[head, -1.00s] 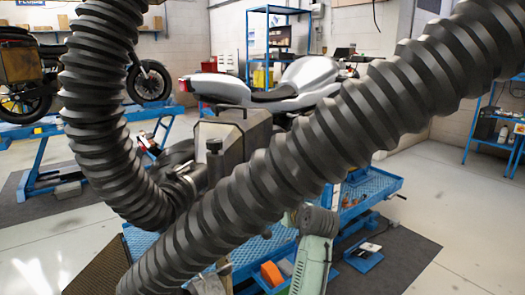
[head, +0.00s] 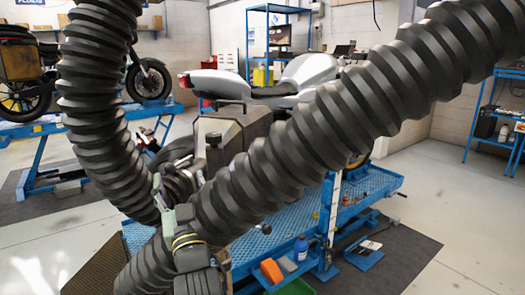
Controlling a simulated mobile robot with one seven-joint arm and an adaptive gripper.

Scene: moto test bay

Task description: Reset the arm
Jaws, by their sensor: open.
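My gripper (head: 177,207) is at the lower left of the head view, partly in front of the black ribbed hoses. Its pale green and dark parts point up and away from me, and a dark wrist part with yellow rings shows below. It is open, and I see nothing held in it. The near black hose (head: 300,140) runs diagonally across the view and hides part of the scene. The other black hose (head: 95,110) hangs at the left and curves in close to my gripper; I cannot tell whether they touch.
A silver motorcycle (head: 310,75) with a dark side case (head: 235,140) stands on a blue lift (head: 375,187). An orange box (head: 271,271) and a blue bottle (head: 301,248) are at its near edge. Another motorcycle (head: 150,82) stands back left. Floor (head: 430,200) is clear at right.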

